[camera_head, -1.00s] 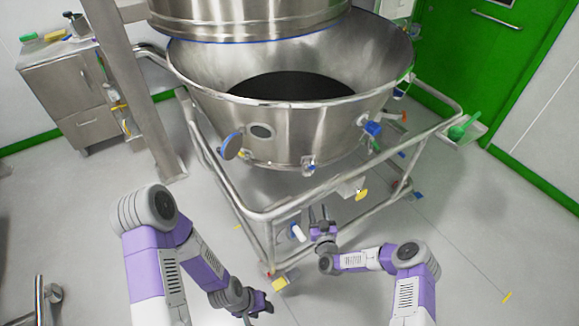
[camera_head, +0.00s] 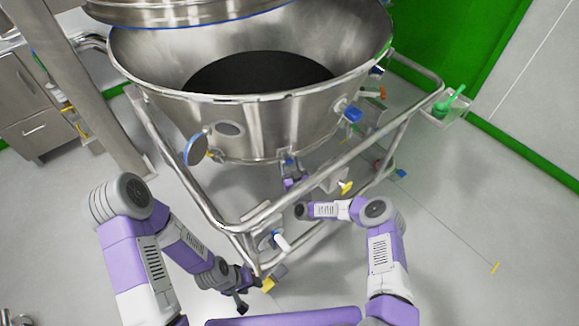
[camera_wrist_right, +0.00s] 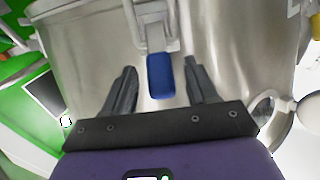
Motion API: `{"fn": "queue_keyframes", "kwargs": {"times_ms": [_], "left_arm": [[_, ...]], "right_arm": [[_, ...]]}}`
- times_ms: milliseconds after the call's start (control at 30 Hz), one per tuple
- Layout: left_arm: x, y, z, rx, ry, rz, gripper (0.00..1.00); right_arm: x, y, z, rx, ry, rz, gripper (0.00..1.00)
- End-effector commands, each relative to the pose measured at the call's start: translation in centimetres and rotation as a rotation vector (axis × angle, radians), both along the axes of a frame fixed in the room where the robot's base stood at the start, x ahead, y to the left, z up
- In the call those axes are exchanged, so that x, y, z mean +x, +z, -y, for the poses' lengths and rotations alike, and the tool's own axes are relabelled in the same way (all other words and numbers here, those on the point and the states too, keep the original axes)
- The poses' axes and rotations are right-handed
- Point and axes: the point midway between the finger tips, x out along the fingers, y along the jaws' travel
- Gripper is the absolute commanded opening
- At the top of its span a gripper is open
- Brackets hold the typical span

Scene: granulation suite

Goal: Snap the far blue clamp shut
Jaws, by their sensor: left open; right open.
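The large steel bowl (camera_head: 270,130) has a blue-handled clamp (camera_head: 288,162) low on its front wall. In the right wrist view this clamp's blue handle (camera_wrist_right: 160,77) hangs down from a steel bracket, between the open fingers of my right gripper (camera_wrist_right: 160,85), with a gap on both sides. My right gripper (camera_head: 292,182) is partly hidden in the head view, just below that clamp. A second blue-handled part (camera_head: 352,114) sticks out farther right on the bowl wall. I cannot tell which one is the far clamp. My left gripper (camera_head: 247,297) is open and empty, low near the frame corner.
A steel tube frame (camera_head: 330,165) surrounds the bowl, its front rail passing close to my right arm. A round blue-edged lid (camera_head: 195,148) stands out at the bowl's left. Yellow tag (camera_head: 346,187) and white handle (camera_head: 281,239) sit by the frame.

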Motion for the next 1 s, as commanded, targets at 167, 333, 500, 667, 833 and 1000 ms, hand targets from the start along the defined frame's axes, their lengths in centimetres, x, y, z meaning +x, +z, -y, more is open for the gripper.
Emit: {"fn": "queue_keyframes", "kwargs": {"times_ms": [167,333,500,667,833,1000], "left_arm": [[0.0,0.0,0.0,0.0,0.0,0.0,0.45],[0.0,0.0,0.0,0.0,0.0,0.0,0.45],[0.0,0.0,0.0,0.0,0.0,0.0,0.45],[0.0,0.0,0.0,0.0,0.0,0.0,0.45],[0.0,0.0,0.0,0.0,0.0,0.0,0.45],[0.0,1.5,0.0,0.0,0.0,0.0,0.45]], "right_arm": [[0.2,0.0,-0.1,0.001,0.001,-0.001,0.57],[0.2,0.1,-0.1,0.001,0.001,0.0,0.48],[0.2,0.0,-0.1,0.001,0.001,0.0,0.22],[0.2,0.0,-0.1,0.001,0.001,0.0,0.0],[0.2,0.1,-0.1,0.0,0.001,-0.002,0.0],[0.4,0.9,-0.3,-0.012,0.004,-0.058,0.0]]}}
